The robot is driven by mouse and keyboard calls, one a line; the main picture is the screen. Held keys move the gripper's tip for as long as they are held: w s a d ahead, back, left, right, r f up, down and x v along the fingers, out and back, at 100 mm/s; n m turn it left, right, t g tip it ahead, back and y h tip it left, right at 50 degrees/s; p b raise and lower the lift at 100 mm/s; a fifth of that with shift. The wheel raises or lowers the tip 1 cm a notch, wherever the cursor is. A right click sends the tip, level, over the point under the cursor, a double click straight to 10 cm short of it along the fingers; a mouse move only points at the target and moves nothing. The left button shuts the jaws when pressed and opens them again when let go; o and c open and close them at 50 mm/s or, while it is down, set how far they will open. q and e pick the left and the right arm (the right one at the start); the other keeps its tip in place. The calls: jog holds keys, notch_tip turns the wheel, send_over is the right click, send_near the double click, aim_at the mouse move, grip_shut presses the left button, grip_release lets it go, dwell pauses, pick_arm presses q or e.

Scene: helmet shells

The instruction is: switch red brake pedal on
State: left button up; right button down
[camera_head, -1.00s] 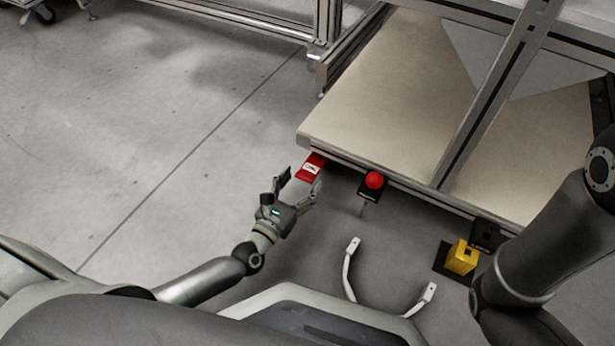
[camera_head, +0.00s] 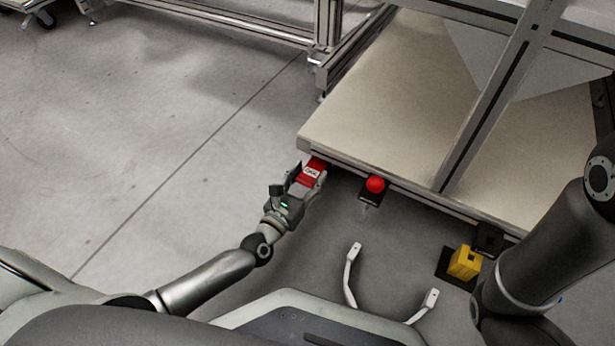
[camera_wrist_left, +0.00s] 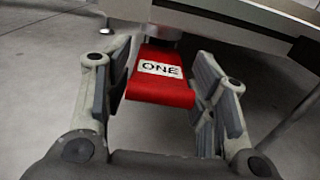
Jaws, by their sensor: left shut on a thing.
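The red brake pedal (camera_head: 312,168) juts out from under the near left corner of the table. In the left wrist view the pedal (camera_wrist_left: 160,90) carries a white label reading "ONE". My left gripper (camera_head: 309,178) is at the pedal, with one finger on each side of it.
A red knob (camera_head: 375,184) on a black box sits under the table edge, right of the pedal. A yellow block (camera_head: 465,262) stands farther right. The beige tabletop (camera_head: 385,105) overhangs the pedal's far end. The floor (camera_head: 130,130) to the left is clear.

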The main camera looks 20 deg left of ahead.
pick_arm(q)
jog(key=shift+c, duration=1)
jog(key=shift+f+t, duration=0.3)
jog(key=shift+f, duration=0.05)
jog(key=shift+f+t+b, duration=0.15)
jog(key=shift+t+b, duration=0.15)
jog(key=shift+t, duration=0.1)
